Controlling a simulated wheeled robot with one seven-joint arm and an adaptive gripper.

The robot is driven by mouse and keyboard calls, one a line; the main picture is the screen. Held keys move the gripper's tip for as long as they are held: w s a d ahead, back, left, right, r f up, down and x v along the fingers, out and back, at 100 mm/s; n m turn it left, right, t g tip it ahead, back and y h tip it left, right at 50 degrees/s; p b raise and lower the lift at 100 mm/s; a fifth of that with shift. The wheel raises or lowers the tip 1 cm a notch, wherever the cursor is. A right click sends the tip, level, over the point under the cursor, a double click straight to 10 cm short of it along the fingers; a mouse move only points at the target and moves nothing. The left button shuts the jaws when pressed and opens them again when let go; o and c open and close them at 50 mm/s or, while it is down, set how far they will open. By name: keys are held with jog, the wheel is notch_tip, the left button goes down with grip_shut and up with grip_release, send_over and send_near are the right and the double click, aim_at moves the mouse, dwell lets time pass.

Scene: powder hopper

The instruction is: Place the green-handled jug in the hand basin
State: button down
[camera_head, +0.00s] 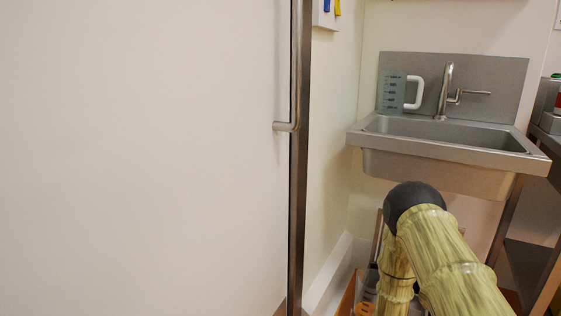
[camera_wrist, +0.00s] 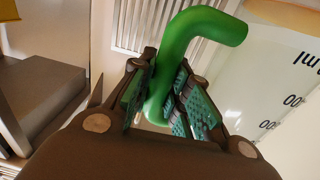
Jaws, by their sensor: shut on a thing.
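In the wrist view, my gripper (camera_wrist: 162,92) is shut on the green handle (camera_wrist: 205,24) of the green-handled jug. The jug's clear body (camera_wrist: 290,75), with black volume marks, fills the right side and runs out of frame. In the head view, the steel hand basin (camera_head: 425,166) is on the wall at the right, with a tap (camera_head: 445,92) at its back. My arm is below and in front of the basin. My gripper and the green handle cannot be made out there.
A second clear jug with a white handle (camera_head: 392,92) stands at the basin's back left. A large white door or panel (camera_head: 140,150) with a metal bar handle (camera_head: 295,80) fills the left. A steel shelf unit (camera_head: 530,255) stands at the right, close to the basin.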

aim_at(369, 294)
jog(key=a+r+n+y, duration=0.1)
jog(key=a, duration=0.2)
jog(key=a+r+n+t+y, duration=0.1)
jog(key=a, duration=0.3)
jog(key=a+r+n+t+y, duration=0.1)
jog(key=a+r+y, duration=0.1)
jog(key=a, duration=0.2)
jog(key=shift+s+p, duration=0.15)
jog(key=shift+p, duration=0.2)
jog(key=s+a+r+n+t+y, duration=0.1)
jog(key=s+a+r+n+y, duration=0.15)
jog(key=a, duration=0.35)
jog(key=s+a+r+n+y, duration=0.1)
jog(key=a+r+y, duration=0.1)
jog(key=a+y, duration=0.35)
notch_tip(369, 294, up, 38)
jog(key=a+h+p, duration=0.1)
jog(key=h+p, duration=0.1)
jog(key=p, duration=3.7)
jog(key=s+r, duration=0.3)
jog(key=s, duration=0.3)
jog(key=shift+s, duration=0.1)
